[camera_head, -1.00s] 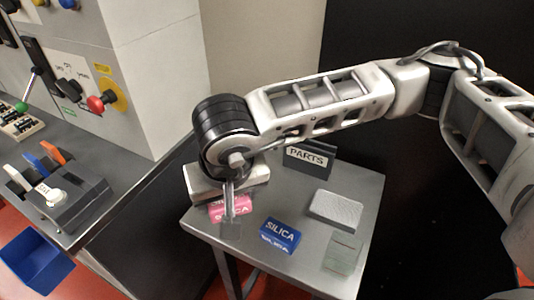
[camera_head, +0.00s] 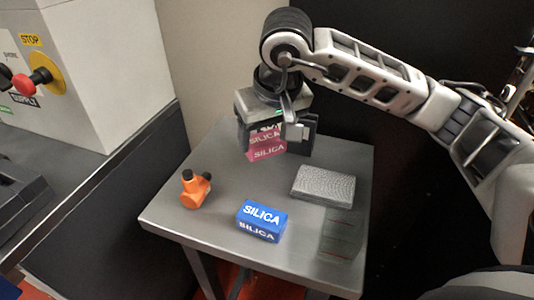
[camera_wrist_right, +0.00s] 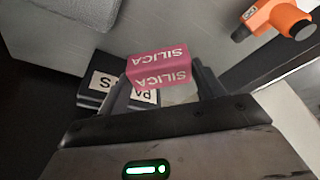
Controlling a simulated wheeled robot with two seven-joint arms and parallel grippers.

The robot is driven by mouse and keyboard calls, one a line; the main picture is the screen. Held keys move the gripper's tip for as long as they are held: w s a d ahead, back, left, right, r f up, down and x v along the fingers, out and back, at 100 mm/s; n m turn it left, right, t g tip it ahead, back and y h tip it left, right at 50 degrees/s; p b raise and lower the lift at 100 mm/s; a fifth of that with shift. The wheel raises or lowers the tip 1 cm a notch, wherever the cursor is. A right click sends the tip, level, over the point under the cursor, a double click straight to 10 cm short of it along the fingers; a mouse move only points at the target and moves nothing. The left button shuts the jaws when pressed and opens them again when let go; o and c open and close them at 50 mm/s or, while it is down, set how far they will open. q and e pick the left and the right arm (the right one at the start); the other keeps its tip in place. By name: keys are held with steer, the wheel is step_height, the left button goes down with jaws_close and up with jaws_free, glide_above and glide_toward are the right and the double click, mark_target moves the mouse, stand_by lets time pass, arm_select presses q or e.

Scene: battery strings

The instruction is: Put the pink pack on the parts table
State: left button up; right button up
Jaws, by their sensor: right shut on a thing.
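The pink pack (camera_head: 267,151), lettered SILICA, is between the fingers of my right gripper (camera_head: 270,138), near the back of the grey parts table (camera_head: 205,224). My right gripper is shut on it. In the right wrist view the pink pack (camera_wrist_right: 160,67) shows in the jaws, with the table surface (camera_wrist_right: 170,22) beyond it. It looks held above the table; the exact gap is hard to judge. The dark PARTS sign (camera_head: 306,140) is just behind and right of the pack, partly covered by my gripper. My left gripper is out of view.
A blue SILICA pack (camera_head: 262,220) lies at the table's front. An orange part (camera_head: 195,188) stands at its left. A grey textured block (camera_head: 323,184) and a see-through item (camera_head: 341,234) are at the right. A machine with a red button (camera_head: 35,80) stands left.

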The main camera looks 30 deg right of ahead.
mark_target(268, 142)
steer(key=shift+f, duration=1.95)
steer(key=shift+f, duration=0.2)
steer(key=o, duration=1)
steer(key=shift+s+r, duration=0.1)
steer(key=shift+r, duration=0.55)
steer(key=v, duration=1.1)
